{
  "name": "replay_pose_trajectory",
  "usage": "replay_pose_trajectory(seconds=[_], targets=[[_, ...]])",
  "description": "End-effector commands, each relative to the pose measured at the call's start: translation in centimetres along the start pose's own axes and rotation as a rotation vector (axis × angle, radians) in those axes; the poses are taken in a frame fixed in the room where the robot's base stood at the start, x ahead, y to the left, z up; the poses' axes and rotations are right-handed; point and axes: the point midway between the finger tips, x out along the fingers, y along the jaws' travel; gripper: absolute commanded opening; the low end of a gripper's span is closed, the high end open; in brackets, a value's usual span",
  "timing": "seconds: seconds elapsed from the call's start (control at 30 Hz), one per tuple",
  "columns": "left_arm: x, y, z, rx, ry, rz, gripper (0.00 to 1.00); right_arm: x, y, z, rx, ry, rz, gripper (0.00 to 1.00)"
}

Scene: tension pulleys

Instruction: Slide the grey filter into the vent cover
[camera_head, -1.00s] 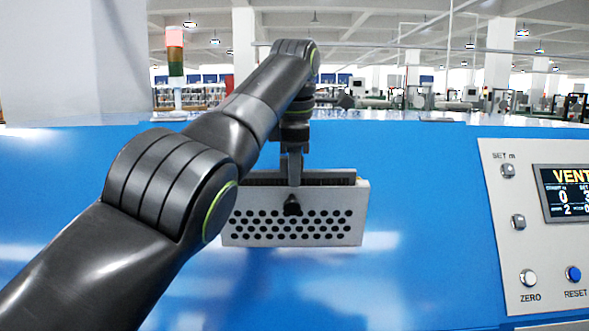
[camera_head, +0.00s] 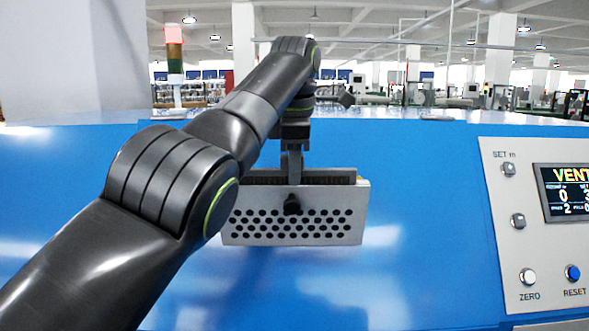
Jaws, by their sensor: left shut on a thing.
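The vent cover (camera_head: 295,239) is a light grey plate with rows of dark round holes and a black knob (camera_head: 292,205) on its front. It sits against the blue machine face in the middle. The grey filter (camera_head: 334,177) shows as a dark ribbed strip just above the cover's top edge; its lower part is hidden behind the cover. My left gripper (camera_head: 294,182) comes down from above and is shut on the filter's top edge, close above the knob. The fingertips' exact contact is too small to make out. My right gripper is not in view.
The blue machine face (camera_head: 430,230) is clear around the cover. A control panel (camera_head: 520,220) with a screen and buttons is at the right. My left arm covers the lower left. A signal tower (camera_head: 175,55) stands behind at the left.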

Motion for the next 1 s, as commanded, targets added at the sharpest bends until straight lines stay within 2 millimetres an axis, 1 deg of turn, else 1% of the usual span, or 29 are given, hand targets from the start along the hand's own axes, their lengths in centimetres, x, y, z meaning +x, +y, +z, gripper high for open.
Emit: replay_pose_trajectory(seconds=[0.1,0.33,0.7,1.0], targets=[[-0.3,0.1,0.0,0.000,-0.001,0.006,0.00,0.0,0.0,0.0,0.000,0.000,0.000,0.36],[-0.4,0.1,0.0,-0.001,-0.002,0.009,0.00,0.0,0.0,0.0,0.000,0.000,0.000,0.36],[0.7,0.1,0.0,-0.001,-0.002,0.009,0.00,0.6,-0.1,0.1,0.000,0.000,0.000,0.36],[0.6,0.1,0.0,-0.001,-0.001,0.005,0.00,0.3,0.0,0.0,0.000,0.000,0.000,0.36]])
